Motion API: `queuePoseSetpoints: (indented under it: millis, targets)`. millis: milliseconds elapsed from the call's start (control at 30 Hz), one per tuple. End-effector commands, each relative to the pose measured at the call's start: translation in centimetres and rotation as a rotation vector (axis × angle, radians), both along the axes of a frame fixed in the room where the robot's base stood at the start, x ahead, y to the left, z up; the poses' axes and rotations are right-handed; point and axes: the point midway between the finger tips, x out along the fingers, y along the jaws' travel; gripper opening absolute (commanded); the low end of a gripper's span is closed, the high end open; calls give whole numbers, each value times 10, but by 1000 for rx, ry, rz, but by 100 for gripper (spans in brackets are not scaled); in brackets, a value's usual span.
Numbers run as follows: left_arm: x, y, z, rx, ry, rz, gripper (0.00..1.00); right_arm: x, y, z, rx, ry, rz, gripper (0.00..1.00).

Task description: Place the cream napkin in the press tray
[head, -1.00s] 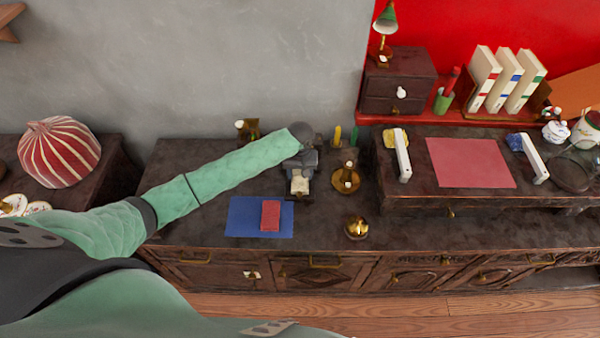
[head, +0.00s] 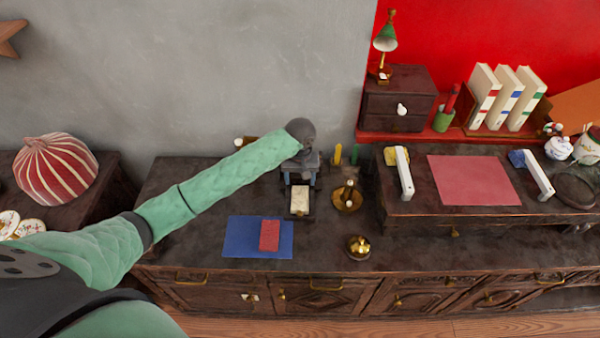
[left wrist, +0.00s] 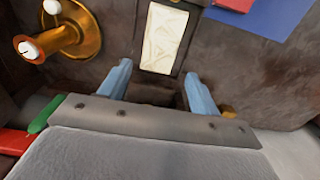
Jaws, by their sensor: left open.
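The cream napkin (head: 300,201) lies flat on a narrow dark tray (head: 309,216), likely the press tray, on the dark cabinet top. The napkin also shows in the left wrist view (left wrist: 163,38), with dark tray edges (left wrist: 140,27) along both long sides. My left gripper (head: 302,177) is just behind the napkin, toward the wall. Its blue-grey fingers, also in the left wrist view (left wrist: 158,72), are apart with nothing between them, and the napkin lies beyond their tips. The tray's rear part is hidden by the gripper. My right gripper is not in view.
A brass candle holder (head: 347,197) stands close right of the tray, and a brass bell-like piece (head: 358,246) is in front. A raised desk (head: 450,221) stands to the right.

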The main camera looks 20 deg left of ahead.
Motion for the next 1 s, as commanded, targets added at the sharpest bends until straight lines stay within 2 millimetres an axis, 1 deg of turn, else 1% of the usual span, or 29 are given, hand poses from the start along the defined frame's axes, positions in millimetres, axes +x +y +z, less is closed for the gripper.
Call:
queuePoseSetpoints:
  millis: [200,333,500,900,1000]
  targets:
    - [1,0,30,-2,-2,0,63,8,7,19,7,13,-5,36]
    - [1,0,41,0,-1,0,63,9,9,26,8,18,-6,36]
    - [0,0,45,0,0,1,63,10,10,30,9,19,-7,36]
    - [0,0,45,0,0,0,63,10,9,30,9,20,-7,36]
    - [-2,-2,43,-4,-1,-6,63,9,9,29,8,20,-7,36]
